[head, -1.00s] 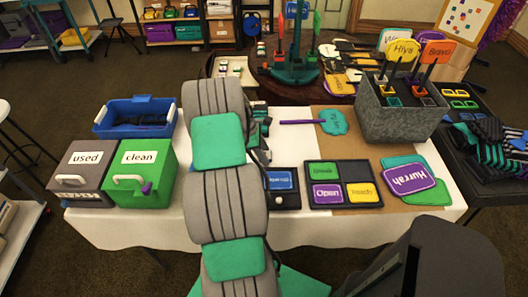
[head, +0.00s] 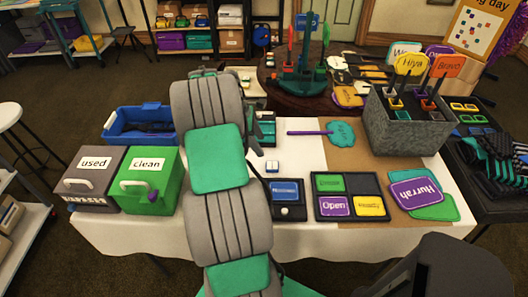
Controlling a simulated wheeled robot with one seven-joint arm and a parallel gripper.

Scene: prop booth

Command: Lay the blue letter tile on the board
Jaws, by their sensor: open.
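A blue tile with white lettering (head: 285,188) lies in a small black holder at the front middle of the white-covered table. To its right is a black board (head: 371,182) with a green, a purple and a yellow tile in three compartments. Its upper right compartment is bare. A small white-topped block (head: 272,167) sits just behind the blue tile; any lettering on it is too small to read. My gripper (head: 254,146) is open, a dark part showing at the right edge of my arm. My arm hides most of it, and its fingertips are not clear. It appears behind the blue tile, apart from it.
Grey "used" (head: 91,200) and green "clean" (head: 166,198) boxes stand left, with a blue bin (head: 110,126) behind. A grey felt box of signs (head: 405,128) stands back right. Purple and green signs (head: 430,205) lie right of the board. Some white cloth is clear.

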